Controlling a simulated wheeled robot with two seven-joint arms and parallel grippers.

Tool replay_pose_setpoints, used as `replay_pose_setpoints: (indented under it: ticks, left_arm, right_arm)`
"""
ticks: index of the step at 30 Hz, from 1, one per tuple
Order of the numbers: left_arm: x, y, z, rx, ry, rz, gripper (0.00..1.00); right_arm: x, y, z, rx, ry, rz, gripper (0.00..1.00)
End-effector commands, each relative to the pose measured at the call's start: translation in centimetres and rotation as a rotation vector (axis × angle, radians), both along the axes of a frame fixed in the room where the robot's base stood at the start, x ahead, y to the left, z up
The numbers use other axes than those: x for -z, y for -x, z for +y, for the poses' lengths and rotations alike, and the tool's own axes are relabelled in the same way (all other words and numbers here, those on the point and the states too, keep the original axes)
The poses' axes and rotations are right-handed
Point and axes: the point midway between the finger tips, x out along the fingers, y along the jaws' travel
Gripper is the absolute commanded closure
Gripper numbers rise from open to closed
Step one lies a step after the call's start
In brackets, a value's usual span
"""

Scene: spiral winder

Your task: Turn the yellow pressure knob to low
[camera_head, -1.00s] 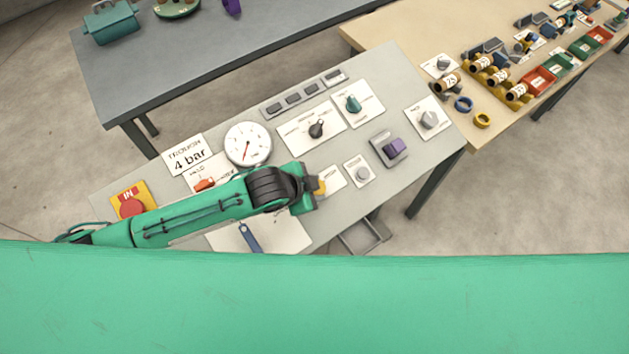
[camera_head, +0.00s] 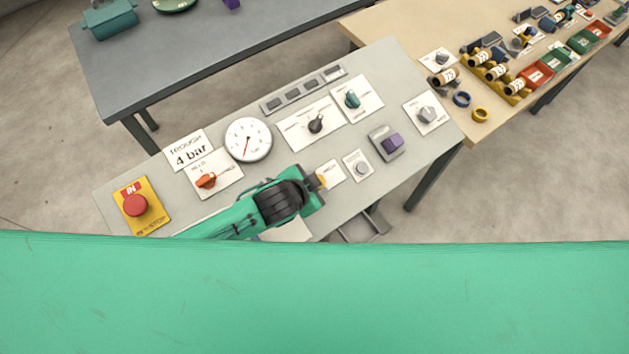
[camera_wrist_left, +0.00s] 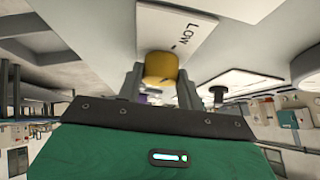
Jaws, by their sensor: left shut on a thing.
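The yellow pressure knob (camera_wrist_left: 160,68) sits on a white plate (camera_wrist_left: 178,28) marked LOW in the left wrist view. My left gripper (camera_wrist_left: 160,82) has one grey finger on each side of the knob and is shut on it. In the head view only a sliver of the yellow knob (camera_head: 322,182) shows beside the end of my left gripper (camera_head: 316,188). The knob's pointer cannot be made out. My right gripper is not in view.
The grey panel also bears a red button (camera_head: 135,205), an orange-red knob (camera_head: 206,180), a round gauge (camera_head: 248,139), a black knob (camera_head: 316,124), a green knob (camera_head: 352,99), a grey button (camera_head: 361,168) and a purple switch (camera_head: 392,142).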

Motion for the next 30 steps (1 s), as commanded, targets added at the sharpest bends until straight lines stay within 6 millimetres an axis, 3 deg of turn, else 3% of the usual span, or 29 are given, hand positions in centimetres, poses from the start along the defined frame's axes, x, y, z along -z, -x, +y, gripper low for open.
replay_pose_setpoints:
  ticks: [2,3,6,19,30]
  left_arm:
    - [0.0,0.0,0.0,0.000,0.001,0.000,0.86]
    - [0.0,0.0,0.0,0.000,0.001,0.000,0.59]
    - [0.0,0.0,0.0,-0.001,0.001,0.000,0.41]
    - [-0.5,0.5,0.3,0.001,0.001,0.000,0.41]
    - [-4.8,4.0,2.6,0.002,0.002,0.000,0.41]
  right_arm:
    - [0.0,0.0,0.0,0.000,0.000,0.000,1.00]
    - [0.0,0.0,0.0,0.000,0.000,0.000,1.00]
    - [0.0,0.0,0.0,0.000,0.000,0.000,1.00]
    - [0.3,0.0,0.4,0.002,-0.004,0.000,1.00]
    - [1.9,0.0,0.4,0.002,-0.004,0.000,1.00]
